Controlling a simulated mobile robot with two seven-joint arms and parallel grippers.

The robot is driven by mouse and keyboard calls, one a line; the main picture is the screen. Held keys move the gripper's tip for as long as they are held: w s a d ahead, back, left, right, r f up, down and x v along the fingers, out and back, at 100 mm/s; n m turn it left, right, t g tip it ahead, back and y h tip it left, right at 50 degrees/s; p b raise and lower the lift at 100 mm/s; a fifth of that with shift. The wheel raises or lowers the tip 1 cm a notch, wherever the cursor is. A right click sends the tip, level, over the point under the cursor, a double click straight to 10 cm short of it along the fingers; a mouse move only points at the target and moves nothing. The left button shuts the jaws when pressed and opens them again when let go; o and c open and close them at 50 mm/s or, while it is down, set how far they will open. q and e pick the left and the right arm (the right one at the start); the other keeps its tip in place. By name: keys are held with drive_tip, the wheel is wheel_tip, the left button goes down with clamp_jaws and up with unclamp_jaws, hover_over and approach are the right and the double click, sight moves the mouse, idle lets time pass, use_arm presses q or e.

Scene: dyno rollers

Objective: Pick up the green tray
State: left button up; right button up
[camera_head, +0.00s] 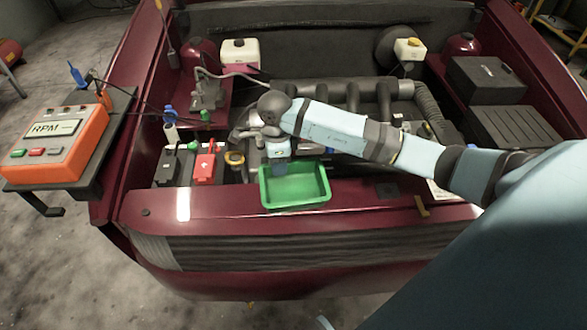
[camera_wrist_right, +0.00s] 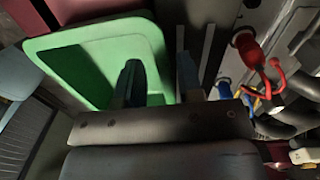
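The green tray (camera_head: 295,202) is a shallow rectangular tray near the front edge of the dark red engine bay. It fills the upper left of the right wrist view (camera_wrist_right: 70,62). My right gripper (camera_head: 279,168) points down at the tray's back edge. In the right wrist view its fingers (camera_wrist_right: 160,82) are apart, one over the inside of the tray and the other outside its wall. The rim lies between them, with gaps showing. Whether a finger touches the tray cannot be told. My left gripper is not in view.
An orange RPM box (camera_head: 52,145) stands on a side shelf at the left. A red battery clamp (camera_head: 205,165) is left of the tray. Engine pipes (camera_head: 350,95) lie behind it. The red front panel (camera_head: 330,225) before the tray is mostly clear. Red and blue cables (camera_wrist_right: 255,60) are near the right gripper.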

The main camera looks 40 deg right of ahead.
drive_tip(key=shift+f, duration=1.25)
drive_tip(key=shift+f+b, duration=0.25)
drive_tip(key=shift+b, duration=0.05)
clamp_jaws()
